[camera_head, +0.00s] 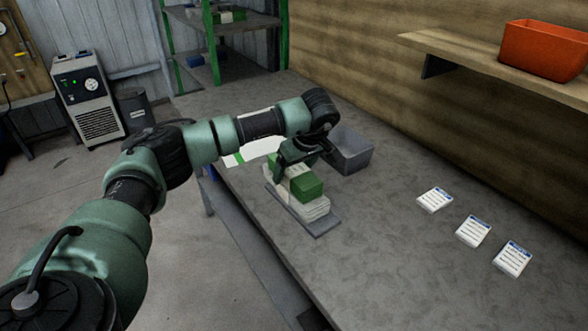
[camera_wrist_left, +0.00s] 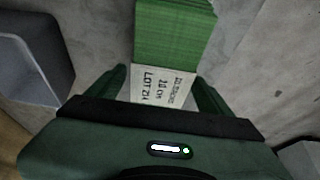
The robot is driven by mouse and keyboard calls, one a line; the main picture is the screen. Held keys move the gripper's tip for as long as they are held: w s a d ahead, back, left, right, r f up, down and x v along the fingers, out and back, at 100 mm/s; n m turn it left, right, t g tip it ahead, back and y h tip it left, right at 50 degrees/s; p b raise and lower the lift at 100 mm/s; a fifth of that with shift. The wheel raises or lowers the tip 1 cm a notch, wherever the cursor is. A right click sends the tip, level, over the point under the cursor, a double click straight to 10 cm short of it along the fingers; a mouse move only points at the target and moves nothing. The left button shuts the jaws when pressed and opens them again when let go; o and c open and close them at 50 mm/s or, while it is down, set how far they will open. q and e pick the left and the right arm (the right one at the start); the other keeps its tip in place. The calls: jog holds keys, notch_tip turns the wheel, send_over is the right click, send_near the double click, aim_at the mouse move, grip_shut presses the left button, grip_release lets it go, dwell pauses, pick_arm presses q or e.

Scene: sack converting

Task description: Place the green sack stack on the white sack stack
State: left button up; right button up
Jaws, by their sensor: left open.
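The green sack stack (camera_head: 307,187) rests on top of the white sack stack (camera_head: 313,210), at the end nearest the camera. In the left wrist view the green stack (camera_wrist_left: 175,32) shows at the top, beside a white printed surface (camera_wrist_left: 162,86) with "LOT" text. I cannot tell whether that surface belongs to the white stack or is a label on the green one. My left gripper (camera_head: 292,160) is over the far end of the stacks. Its fingers (camera_wrist_left: 160,84) are open, one on each side of the printed surface. Part of the stacks is hidden by the gripper. My right gripper is not in view.
The white stack lies on a flat grey board (camera_head: 322,226) on the long workbench (camera_head: 390,260). A grey bin (camera_head: 352,155) stands close behind the gripper. Several white cards (camera_head: 473,231) lie at the right. An orange bin (camera_head: 543,50) sits on a wall shelf (camera_head: 480,60).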

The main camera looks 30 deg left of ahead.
pick_arm(q)
jog(key=b+v, duration=0.1)
jog(key=v, duration=1.1)
jog(key=shift+d+r, duration=0.15)
